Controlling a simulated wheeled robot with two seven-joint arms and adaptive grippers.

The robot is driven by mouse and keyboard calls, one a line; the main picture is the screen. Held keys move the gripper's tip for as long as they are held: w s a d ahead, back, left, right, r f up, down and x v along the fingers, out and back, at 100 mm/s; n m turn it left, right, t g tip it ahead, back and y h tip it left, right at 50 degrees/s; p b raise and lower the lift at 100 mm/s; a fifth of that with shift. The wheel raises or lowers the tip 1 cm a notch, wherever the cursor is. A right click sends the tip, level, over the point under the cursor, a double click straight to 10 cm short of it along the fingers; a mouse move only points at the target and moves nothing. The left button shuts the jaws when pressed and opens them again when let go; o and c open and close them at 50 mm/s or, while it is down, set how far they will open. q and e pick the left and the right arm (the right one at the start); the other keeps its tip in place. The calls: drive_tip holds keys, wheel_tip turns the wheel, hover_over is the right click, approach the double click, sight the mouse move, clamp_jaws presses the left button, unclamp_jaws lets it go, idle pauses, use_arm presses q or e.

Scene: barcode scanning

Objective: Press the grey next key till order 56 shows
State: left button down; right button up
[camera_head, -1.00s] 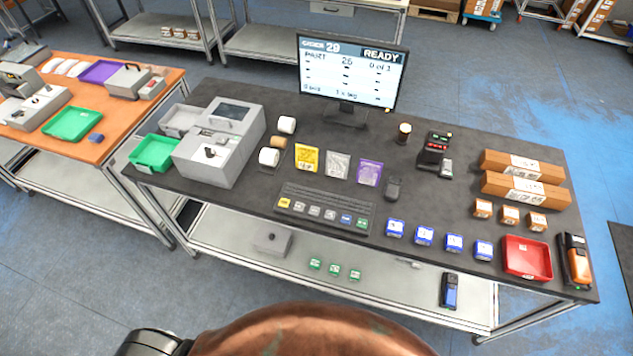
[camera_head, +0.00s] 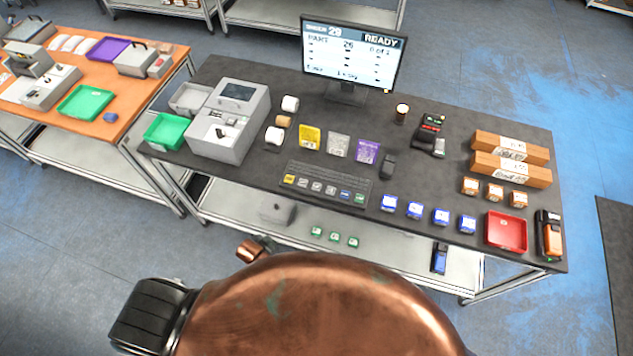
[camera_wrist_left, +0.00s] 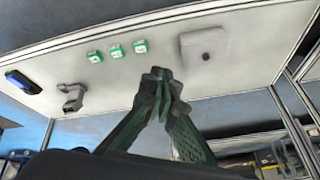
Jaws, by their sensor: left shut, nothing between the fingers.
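The monitor (camera_head: 352,58) at the back of the dark bench reads order 29, READY, part 26, 0 of 1. The keypad (camera_head: 325,177) lies near the bench's front edge, with a front row of a yellow key, several grey keys (camera_head: 316,187), a blue key and a green key. The key labels are too small to read, so I cannot tell which grey key is next. My left gripper shows in the left wrist view (camera_wrist_left: 163,78), its fingers together and empty, in front of the lower shelf. It is apart from the keypad, which is outside that view. My right gripper is not in view.
A grey printer-like machine (camera_head: 230,120) and a green tray (camera_head: 165,131) stand left of the keypad. Blue boxes (camera_head: 414,210), a red tray (camera_head: 507,232) and an orange handheld device (camera_head: 549,235) are to the right. Small green-topped boxes (camera_wrist_left: 117,52) lie on the lower shelf (camera_wrist_left: 225,20).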

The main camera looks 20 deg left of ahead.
use_arm(q)
drive_tip(key=w+d+r+m+t+p, duration=0.1)
drive_tip(key=w+d+r+p, duration=0.1)
drive_tip(key=w+r, duration=0.35)
drive_tip(key=w+d+r+m+p, duration=0.1)
drive_tip(key=w+d+r+p, duration=0.1)
drive_tip(key=r, duration=0.7)
wheel_tip(320, 180, up, 23)
drive_tip(key=m+t+h+p, duration=0.2)
drive_tip(key=m+h+p, duration=0.1)
drive_tip(key=m+p, duration=0.35)
hover_over(316, 188)
drive_tip(key=shift+a, duration=0.1)
drive_tip(key=shift+f, duration=0.1)
wheel_tip(316, 188, down, 7)
drive_tip(key=b, duration=0.5)
drive_tip(key=shift+f, duration=0.15)
drive_tip(key=shift+f+b, duration=0.5)
drive_tip(key=shift+f, duration=0.1)
